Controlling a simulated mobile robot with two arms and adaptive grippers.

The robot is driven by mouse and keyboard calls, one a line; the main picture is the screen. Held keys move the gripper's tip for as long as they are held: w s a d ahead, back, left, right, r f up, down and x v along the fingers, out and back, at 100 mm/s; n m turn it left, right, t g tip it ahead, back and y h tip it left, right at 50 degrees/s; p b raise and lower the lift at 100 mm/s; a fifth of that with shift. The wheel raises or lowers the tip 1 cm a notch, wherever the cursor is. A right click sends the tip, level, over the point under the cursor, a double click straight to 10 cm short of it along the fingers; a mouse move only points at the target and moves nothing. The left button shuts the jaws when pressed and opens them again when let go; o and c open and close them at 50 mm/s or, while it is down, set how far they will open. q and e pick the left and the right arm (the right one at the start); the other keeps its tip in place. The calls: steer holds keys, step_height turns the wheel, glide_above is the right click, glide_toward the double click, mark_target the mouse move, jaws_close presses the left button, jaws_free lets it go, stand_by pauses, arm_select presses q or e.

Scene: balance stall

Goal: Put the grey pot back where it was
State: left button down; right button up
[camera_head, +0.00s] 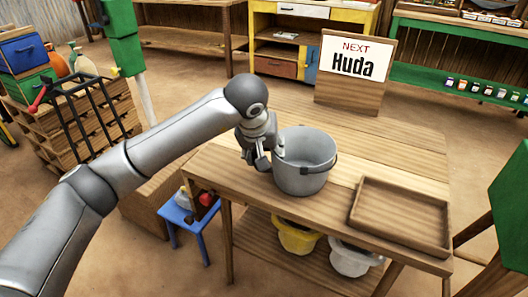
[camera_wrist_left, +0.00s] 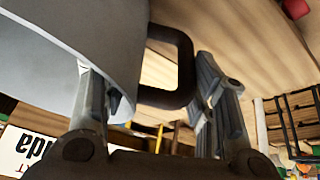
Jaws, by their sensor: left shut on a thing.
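The grey pot (camera_head: 305,165) is upright at the left part of the wooden table (camera_head: 390,150), with dark handles on its sides. I cannot tell whether its base touches the tabletop. My left gripper (camera_head: 264,157) is at the pot's left side and is shut on it. In the left wrist view the pot's pale wall (camera_wrist_left: 70,45) fills the upper left, and its dark handle (camera_wrist_left: 186,70) lies between the fingers of the left gripper (camera_wrist_left: 160,100). My right gripper is not in view.
An empty wooden tray (camera_head: 402,214) lies at the table's right. A wooden sign reading "NEXT Huda" (camera_head: 350,68) stands at the back edge. A yellow pot (camera_head: 298,238) and a white pot (camera_head: 354,260) are on the lower shelf. A blue stool (camera_head: 190,222) stands left of the table.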

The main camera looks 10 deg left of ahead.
arm_select(q)
steer(key=c, duration=0.6)
jaws_free()
steer(key=shift+o, duration=0.2)
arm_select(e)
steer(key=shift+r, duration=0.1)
arm_select(q)
steer(key=shift+r, duration=0.1)
steer(key=shift+r, duration=0.25)
steer(key=p+v, duration=0.1)
steer(key=v, duration=1)
steer(key=shift+s+r+p, duration=0.2)
steer(key=shift+r+p, duration=0.05)
steer(key=shift+p, duration=0.05)
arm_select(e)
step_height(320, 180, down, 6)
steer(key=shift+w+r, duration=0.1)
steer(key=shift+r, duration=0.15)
